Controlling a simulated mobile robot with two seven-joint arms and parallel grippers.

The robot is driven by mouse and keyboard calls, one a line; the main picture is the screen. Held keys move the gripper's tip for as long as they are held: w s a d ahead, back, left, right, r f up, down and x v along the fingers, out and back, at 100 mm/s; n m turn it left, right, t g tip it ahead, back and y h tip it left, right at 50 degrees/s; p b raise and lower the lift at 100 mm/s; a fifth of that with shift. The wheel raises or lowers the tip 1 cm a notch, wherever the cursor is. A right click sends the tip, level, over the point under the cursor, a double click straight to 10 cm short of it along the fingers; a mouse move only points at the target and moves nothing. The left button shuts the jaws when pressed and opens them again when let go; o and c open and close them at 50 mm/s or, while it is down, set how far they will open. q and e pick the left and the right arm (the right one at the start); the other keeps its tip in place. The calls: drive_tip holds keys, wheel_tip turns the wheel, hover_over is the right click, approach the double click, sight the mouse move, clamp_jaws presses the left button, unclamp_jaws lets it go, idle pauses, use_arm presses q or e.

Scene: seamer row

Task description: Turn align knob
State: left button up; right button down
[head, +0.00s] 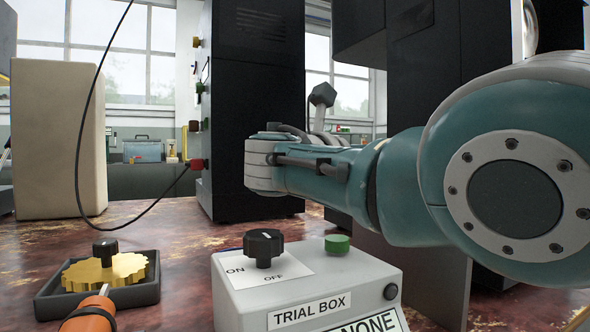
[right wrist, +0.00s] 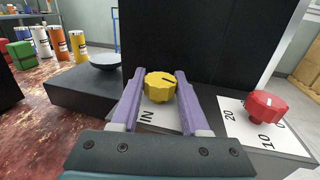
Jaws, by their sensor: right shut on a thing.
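In the right wrist view, a yellow fluted knob (right wrist: 160,87) with a dark pointer line stands on a white plate printed "IN". My right gripper (right wrist: 159,76) has its two purple fingers on either side of this knob and is shut on it. A red knob (right wrist: 266,105) on a plate marked 20 and 10 stands to the right, apart from the gripper. No label reading "align" shows. In the head view my right arm reaches across from the right; its gripper is hidden there. My left gripper is not in view.
A grey trial box (head: 300,285) with a black ON/OFF knob (head: 263,247) and a green button (head: 337,244) stands in front. A yellow gear (head: 105,270) sits in a dark tray (head: 140,294). A black cable hangs at left. A dish (right wrist: 104,57) stands left of the gripper.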

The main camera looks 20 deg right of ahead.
drive_tip(key=shift+f, duration=0.1)
drive_tip(key=shift+c, duration=2.1)
unclamp_jaws()
drive_tip(key=shift+s+a+r, duration=0.1)
drive_tip(key=shift+a+r, duration=0.1)
drive_tip(key=shift+a, duration=0.25)
drive_tip(key=p+v, duration=0.1)
drive_tip(key=v, duration=0.8)
drive_tip(key=shift+f, duration=0.1)
